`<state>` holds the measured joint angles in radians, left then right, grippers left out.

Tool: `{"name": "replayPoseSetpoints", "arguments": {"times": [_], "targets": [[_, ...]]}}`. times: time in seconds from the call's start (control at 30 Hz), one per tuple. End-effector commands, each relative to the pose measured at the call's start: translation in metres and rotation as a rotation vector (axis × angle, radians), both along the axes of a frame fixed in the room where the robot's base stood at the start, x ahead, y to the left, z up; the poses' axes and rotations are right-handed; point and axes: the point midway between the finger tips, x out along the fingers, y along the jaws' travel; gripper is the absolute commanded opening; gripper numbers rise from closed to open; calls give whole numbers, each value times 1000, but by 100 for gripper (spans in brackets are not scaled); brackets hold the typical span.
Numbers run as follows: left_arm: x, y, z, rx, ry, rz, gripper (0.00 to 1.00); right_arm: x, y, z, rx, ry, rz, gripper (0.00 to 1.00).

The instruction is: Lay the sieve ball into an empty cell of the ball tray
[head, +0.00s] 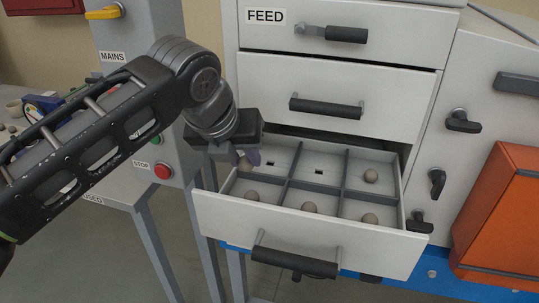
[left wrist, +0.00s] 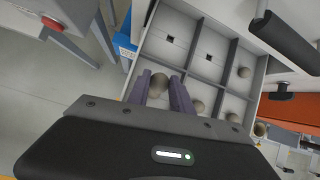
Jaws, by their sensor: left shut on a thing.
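The ball tray (head: 288,184) is an open grey drawer with two rows of three cells. My left gripper (head: 249,160), with purple fingers, is shut on a grey-brown sieve ball (left wrist: 158,84) above the tray's left side. The held ball is partly hidden by the fingers in the head view. The back left cell (head: 281,151) and back middle cell (head: 325,163) are empty, each with a dark slot in its floor. A ball (head: 371,176) lies in the back right cell. The front cells hold a left ball (head: 251,195), a middle ball (head: 310,207) and a right ball (head: 370,218). My right gripper is not in view.
Closed drawers (head: 335,105) stand above the tray. The tray's front panel carries a dark handle (head: 295,263). A grey post with a red stop button (head: 162,171) stands at the left. An orange box (head: 500,220) is at the right.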

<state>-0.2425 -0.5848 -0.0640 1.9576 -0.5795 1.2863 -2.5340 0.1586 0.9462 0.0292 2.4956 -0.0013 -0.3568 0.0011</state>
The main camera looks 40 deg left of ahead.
Motion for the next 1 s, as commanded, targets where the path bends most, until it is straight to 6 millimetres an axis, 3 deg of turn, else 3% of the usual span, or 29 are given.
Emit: {"name": "replayPoseSetpoints", "arguments": {"times": [0.4,0.83,1.0], "targets": [[81,20,-44,1,4,0,0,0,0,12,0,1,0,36],[90,22,-48,0,0,0,0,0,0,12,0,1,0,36],[106,26,-57,2,4,-1,0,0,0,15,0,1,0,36]]}}
